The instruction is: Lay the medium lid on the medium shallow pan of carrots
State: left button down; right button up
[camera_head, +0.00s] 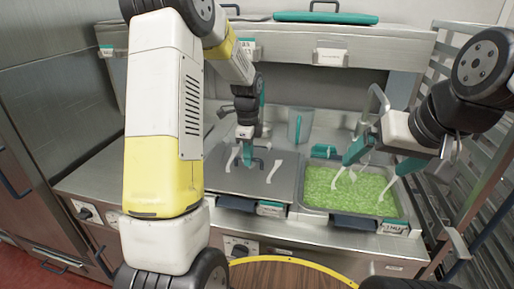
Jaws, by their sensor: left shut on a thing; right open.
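A flat grey metal lid (285,182) lies over the left well of the counter, level as far as I can see. My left gripper (252,165) is shut at the middle of this lid, apparently on its handle, which the fingers mostly hide. No carrots show; whatever is under the lid is hidden. To the right, a shallow pan (303,203) holds green, pea-like food (345,188) and is uncovered. My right gripper (365,178) is open and empty above the green food. I cannot tell whether its tips touch it.
A shelf (280,30) runs across the back, with a teal-edged flat item (325,18) on top. A clear container (299,125) stands behind the pans. A wire rack (480,180) is close on the right. A round wooden top (290,275) is at the front.

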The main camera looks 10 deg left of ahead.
pick_arm(q)
jog(key=shift+f, duration=0.35)
dwell(0.4)
jog(key=c, duration=0.9)
grip_release()
jog(key=shift+r, duration=3.5)
